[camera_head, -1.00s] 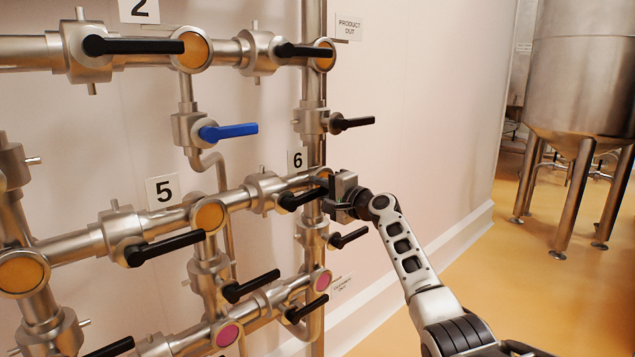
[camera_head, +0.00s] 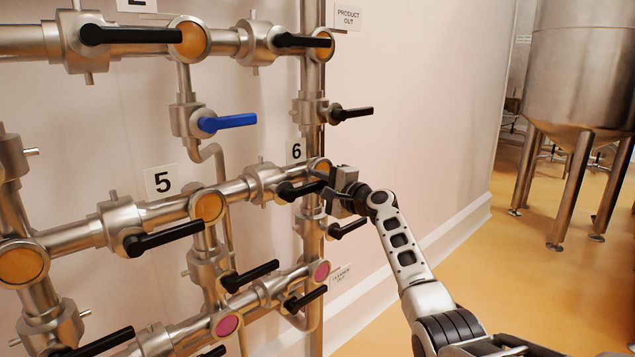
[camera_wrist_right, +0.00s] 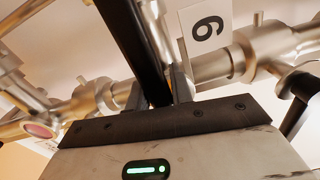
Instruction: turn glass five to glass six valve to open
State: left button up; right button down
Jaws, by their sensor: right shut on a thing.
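The valve between glass five and glass six (camera_head: 264,180) is a steel body on the slanting middle pipe. Its black lever (camera_head: 296,191) points right, toward my right gripper (camera_head: 328,183). Glass five (camera_head: 207,206) is an orange sight glass beside the "5" label. Glass six (camera_head: 320,167), also orange, is below the "6" label and partly hidden by the gripper. My right gripper is shut on the free end of the lever. In the right wrist view, the black lever (camera_wrist_right: 133,40) runs down between the two fingers (camera_wrist_right: 158,88). My left gripper is not in view.
Another black lever (camera_head: 347,229) sits close below the right gripper, and one (camera_head: 352,114) is above it. A blue lever (camera_head: 227,122) is at upper left. Several other valves and pipes fill the left. The floor (camera_head: 470,280) at right is open, with a steel tank (camera_head: 580,75) behind.

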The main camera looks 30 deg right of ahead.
jog(key=c, duration=1.3)
grip_release()
jog(key=shift+a+f, duration=0.2)
jog(key=shift+f, duration=0.8)
jog(key=shift+d, duration=0.1)
jog(key=shift+r, duration=0.1)
jog(key=s+d, duration=0.1)
jog(key=s, duration=0.9)
jog(key=s+d, duration=0.1)
jog(key=s, duration=0.5)
jog(key=shift+d+r, duration=0.25)
jog(key=shift+d, duration=0.05)
jog(key=shift+w+f, duration=0.1)
